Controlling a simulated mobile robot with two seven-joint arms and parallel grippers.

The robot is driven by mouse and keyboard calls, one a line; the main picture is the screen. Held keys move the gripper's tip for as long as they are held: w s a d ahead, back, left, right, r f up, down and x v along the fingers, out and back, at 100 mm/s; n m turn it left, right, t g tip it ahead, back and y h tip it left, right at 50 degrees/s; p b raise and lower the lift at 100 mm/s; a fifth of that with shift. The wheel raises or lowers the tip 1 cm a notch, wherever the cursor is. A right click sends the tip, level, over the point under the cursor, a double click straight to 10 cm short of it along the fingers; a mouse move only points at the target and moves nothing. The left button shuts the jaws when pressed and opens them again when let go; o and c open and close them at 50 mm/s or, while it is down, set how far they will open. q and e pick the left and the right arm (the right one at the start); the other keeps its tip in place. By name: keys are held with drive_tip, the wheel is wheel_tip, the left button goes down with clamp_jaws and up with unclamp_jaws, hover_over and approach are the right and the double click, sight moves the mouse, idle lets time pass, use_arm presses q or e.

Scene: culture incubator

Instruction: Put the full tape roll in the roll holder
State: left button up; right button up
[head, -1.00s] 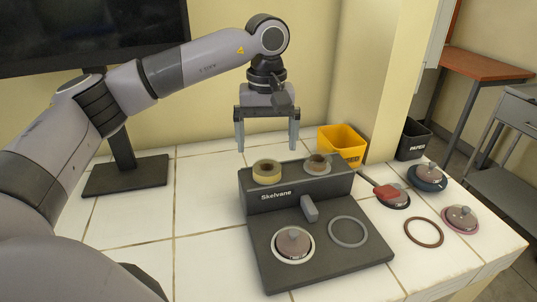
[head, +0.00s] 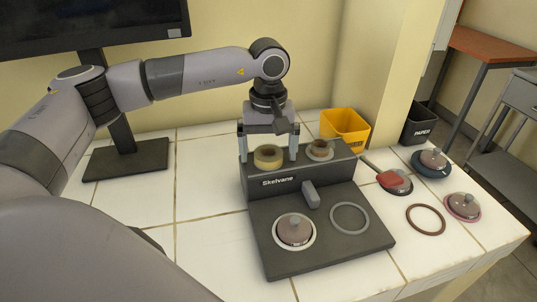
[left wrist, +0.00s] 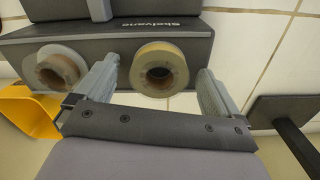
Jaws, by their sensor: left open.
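A yellowish tape roll (head: 268,157) with a brown core sits on top of the dark block marked Skelvane (head: 275,188). A second roll (head: 320,149), greyish with a brown core, sits to its right. In the left wrist view the yellowish roll (left wrist: 160,70) is in the middle and the greyish one (left wrist: 58,68) is at left. My left gripper (head: 268,153) is open and points down, one finger on each side of the yellowish roll, with gaps visible. I cannot tell which part is the roll holder. My right gripper is not in view.
The block's flat front base (head: 330,248) carries a knobbed brown disc (head: 294,230) in a white ring and an empty grey ring (head: 350,218).

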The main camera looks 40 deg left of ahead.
use_arm(q)
drive_tip(key=c, duration=1.2)
drive_tip(key=shift+r, duration=0.1)
wheel_tip(320, 180, up, 13)
wheel_tip(320, 180, up, 7)
drive_tip(key=p, duration=0.1)
hover_over(269, 152)
